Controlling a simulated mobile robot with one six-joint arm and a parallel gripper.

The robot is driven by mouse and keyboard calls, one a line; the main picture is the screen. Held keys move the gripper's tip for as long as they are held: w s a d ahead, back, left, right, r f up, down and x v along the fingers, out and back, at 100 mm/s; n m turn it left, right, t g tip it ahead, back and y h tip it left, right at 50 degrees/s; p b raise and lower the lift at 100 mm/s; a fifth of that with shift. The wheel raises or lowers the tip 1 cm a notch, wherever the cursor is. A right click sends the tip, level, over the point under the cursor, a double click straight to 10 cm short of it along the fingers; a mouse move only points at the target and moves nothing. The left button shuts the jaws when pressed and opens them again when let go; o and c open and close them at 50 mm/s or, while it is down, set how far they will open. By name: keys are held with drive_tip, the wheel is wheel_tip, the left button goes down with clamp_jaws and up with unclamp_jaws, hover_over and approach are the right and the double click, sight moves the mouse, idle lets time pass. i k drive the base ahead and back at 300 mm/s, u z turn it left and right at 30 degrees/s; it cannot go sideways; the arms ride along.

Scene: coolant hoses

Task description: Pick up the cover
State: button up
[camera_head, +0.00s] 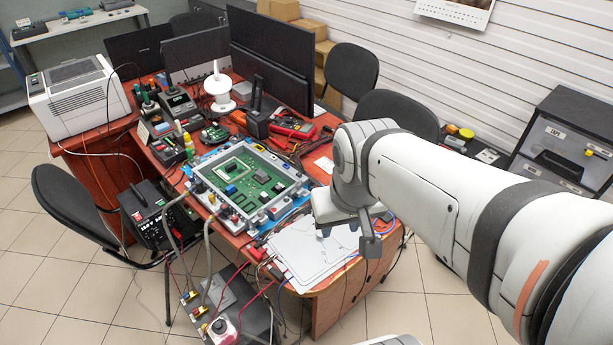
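A pale grey flat panel (306,262) with rounded corners, which looks like the cover, lies on the near right end of the red-brown desk. Thin dark cables run along its edges. My arm reaches in from the right, and my gripper (368,242) hangs over the panel's right part, hiding some of it. One grey finger shows clearly; the other is mostly hidden behind the wrist. I cannot tell whether the fingers touch the panel or how far apart they are. A green circuit board in a grey frame (207,198) with hoses attached sits left of the panel.
Red-brown desk (333,305) is crowded with tools, meters, cables and monitors (268,62) behind. Black chairs (72,203) stand left and behind. A grey box with hoses (243,295) stands below the desk's front edge. A dark cabinet (562,140) is at right. Tiled floor is free at front left.

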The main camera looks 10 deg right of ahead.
sight(304, 259)
drive_tip(key=z, duration=2.75)
drive_tip(key=k, duration=1.75)
drive_tip(key=u, duration=0.4)
drive_tip(key=i, duration=1)
drive_tip(key=u, duration=0.05)
